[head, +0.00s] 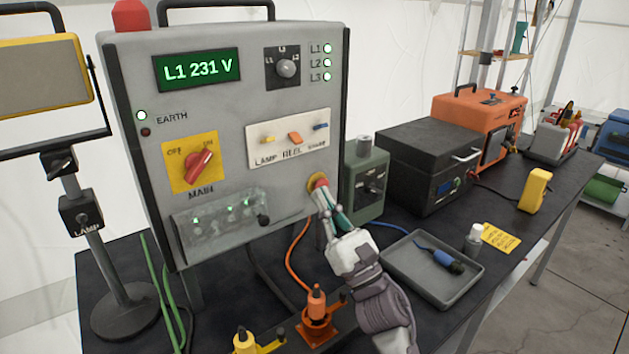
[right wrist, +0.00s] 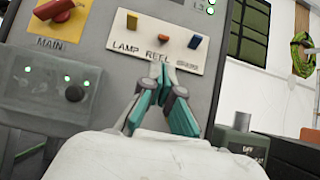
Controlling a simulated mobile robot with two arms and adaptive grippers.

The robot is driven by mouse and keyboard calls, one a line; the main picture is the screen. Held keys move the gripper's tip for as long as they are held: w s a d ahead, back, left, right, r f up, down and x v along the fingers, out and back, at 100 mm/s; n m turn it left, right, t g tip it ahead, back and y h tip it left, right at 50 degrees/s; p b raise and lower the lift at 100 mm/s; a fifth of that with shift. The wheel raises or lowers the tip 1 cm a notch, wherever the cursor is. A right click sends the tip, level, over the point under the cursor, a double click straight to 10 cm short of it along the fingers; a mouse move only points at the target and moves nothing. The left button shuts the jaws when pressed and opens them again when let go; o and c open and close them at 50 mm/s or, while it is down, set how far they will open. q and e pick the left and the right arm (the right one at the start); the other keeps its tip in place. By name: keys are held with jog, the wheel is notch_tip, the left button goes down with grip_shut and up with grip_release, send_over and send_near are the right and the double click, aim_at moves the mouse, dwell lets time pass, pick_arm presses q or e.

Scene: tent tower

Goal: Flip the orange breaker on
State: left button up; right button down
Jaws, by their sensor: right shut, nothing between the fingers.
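The orange breaker (head: 295,138) is the middle one of three small levers on a cream plate (head: 262,151) on the grey panel's front, above the word REEL. It also shows in the right wrist view (right wrist: 163,37). A yellow lever (head: 269,139) is on its left and a blue lever (head: 320,126) on its right. My right gripper (head: 321,190) is shut and empty, in front of the panel below the cream plate. In the right wrist view its fingertips (right wrist: 160,70) appear just below the orange breaker; contact cannot be told. My left gripper is not in view.
The panel has a red MAIN knob (head: 199,166) on a yellow plate, a green display (head: 196,70) reading L1 231 V, and a clear cover (head: 217,221) at lower left. A grey tray (head: 404,280) and a black box (head: 419,150) are to the right. Orange and yellow connectors stand in front.

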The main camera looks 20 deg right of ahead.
aim_at(290, 139)
jog(key=p+x, duration=0.2)
jog(key=x, duration=0.6)
jog(key=shift+w+a+r+p, duration=0.15)
jog(key=shift+w+r+p, duration=0.1)
jog(key=shift+p, duration=0.1)
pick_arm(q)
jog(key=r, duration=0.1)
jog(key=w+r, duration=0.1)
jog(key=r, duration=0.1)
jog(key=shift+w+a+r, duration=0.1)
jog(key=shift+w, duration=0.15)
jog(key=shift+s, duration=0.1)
